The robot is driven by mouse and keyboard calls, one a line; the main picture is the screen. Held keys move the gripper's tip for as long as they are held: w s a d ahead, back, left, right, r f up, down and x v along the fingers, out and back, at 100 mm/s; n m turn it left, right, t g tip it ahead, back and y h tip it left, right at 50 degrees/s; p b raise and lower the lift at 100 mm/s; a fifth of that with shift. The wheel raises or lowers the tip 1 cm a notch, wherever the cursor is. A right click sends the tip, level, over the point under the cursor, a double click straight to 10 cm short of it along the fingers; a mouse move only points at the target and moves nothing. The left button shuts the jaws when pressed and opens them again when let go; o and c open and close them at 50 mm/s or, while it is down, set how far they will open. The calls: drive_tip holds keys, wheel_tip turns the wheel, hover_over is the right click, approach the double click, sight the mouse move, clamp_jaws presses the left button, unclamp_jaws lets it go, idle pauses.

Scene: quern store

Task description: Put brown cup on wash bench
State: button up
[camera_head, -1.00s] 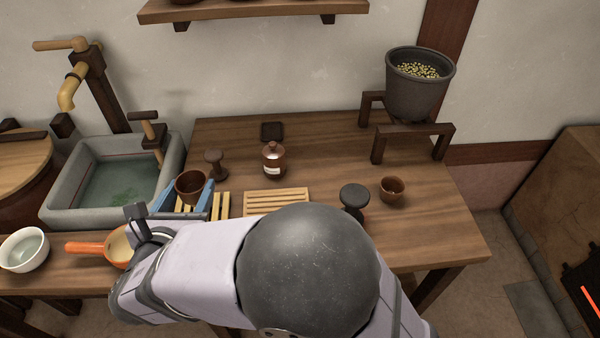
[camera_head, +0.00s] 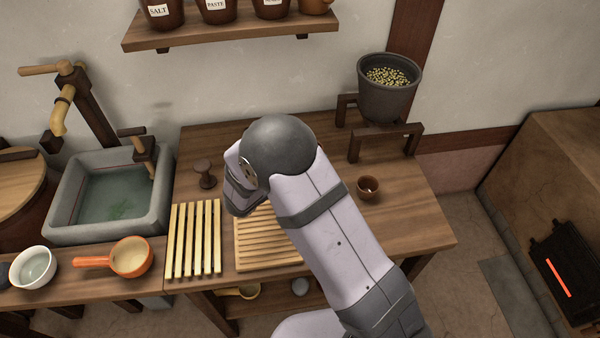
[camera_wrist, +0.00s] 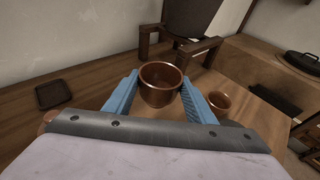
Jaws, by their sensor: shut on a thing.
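My gripper (camera_wrist: 160,78) is shut on a brown cup (camera_wrist: 160,96) in the wrist view. Its two blue fingers press the cup's sides, and the cup looks upright and empty, held above the wooden worktop (camera_head: 415,215). In the head view my arm hides the gripper and the held cup. A second, smaller brown cup (camera_head: 368,187) stands on the worktop right of my arm, and it also shows in the wrist view (camera_wrist: 219,101). The wash bench (camera_head: 75,288) is at the left, below the stone sink (camera_head: 62,190).
A white bowl (camera_head: 34,268) and an orange pan (camera_head: 131,258) stand on the wash bench. Slatted racks (camera_head: 195,238) (camera_head: 262,240) lie beside it. A grey hopper (camera_head: 388,98) is at the back right.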

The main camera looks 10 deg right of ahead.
drive_tip(key=shift+w+a+r, duration=0.3)
drive_tip(key=shift+w+r, duration=0.15)
drive_tip(key=shift+r, duration=0.2)
drive_tip(key=shift+m+g, duration=0.3)
drive_tip(key=shift+f, duration=0.1)
drive_tip(key=shift+f+p, duration=0.6)
drive_tip(key=shift+f, duration=4.35)
drive_tip(key=shift+f, duration=0.2)
drive_tip(key=o, duration=1.1)
drive_tip(key=shift+r, duration=0.2)
